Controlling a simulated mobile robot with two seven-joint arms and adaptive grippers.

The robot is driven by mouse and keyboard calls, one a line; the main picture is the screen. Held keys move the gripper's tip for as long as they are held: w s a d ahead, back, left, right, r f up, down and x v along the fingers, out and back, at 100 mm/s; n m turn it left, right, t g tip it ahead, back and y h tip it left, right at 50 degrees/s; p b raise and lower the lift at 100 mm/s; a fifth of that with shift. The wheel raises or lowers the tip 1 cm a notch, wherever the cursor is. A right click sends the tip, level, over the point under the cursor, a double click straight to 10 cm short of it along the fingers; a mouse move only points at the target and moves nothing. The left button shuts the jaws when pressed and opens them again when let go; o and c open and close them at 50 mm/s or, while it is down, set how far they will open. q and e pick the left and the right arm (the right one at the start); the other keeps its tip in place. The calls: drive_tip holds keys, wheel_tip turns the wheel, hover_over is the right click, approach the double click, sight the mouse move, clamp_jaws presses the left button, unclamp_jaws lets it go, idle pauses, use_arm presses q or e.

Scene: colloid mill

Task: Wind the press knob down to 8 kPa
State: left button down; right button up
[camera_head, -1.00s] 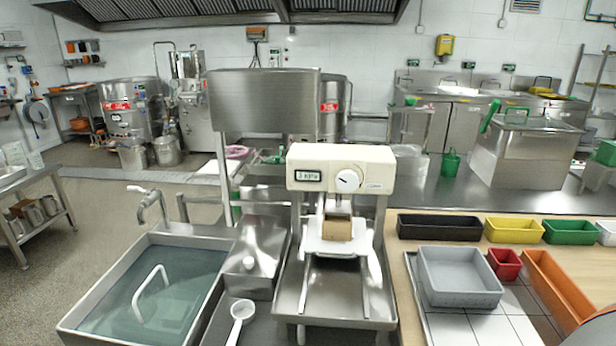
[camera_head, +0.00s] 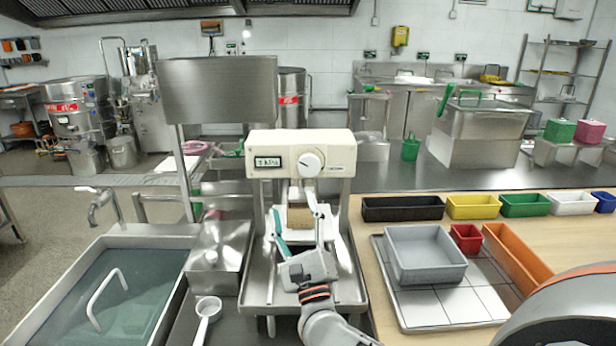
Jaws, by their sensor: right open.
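The cream press head (camera_head: 262,157) stands in the middle, with a small dark-framed display (camera_head: 268,163) and a round white knob (camera_head: 309,163) on its front. The display shows a kPa reading whose digit is too small to read surely. A tan block (camera_head: 299,217) sits under the press head on a white plate, partly covered by my gripper. My right gripper (camera_head: 294,208) is open, reaching up from below in front of the block and plate. My left gripper is out of view.
A water-filled sink (camera_head: 58,325) is at left, with a white ladle (camera_head: 207,312) beside it. At right, a grey tray (camera_head: 426,252), a red tub (camera_head: 466,238) and an orange tray (camera_head: 517,258) stand near a row of coloured bins. My arm link fills the lower right.

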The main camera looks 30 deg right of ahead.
sight(309, 170)
drive_tip(key=w+d+r+m+g+h, duration=0.1)
drive_tip(key=w+d+m, duration=0.2)
drive_tip(key=w+d+r+m+g+h, duration=0.1)
drive_tip(key=w+d+m+h, duration=0.1)
drive_tip(key=w+d+m, duration=0.1)
drive_tip(key=w+d+r+m+g+h, duration=0.2)
drive_tip(key=w+d+m, duration=0.1)
drive_tip(key=d+m, duration=0.1)
drive_tip(key=shift+w+d+m, duration=0.1)
drive_tip(key=shift+m, duration=0.2)
drive_tip(key=c, duration=1.1)
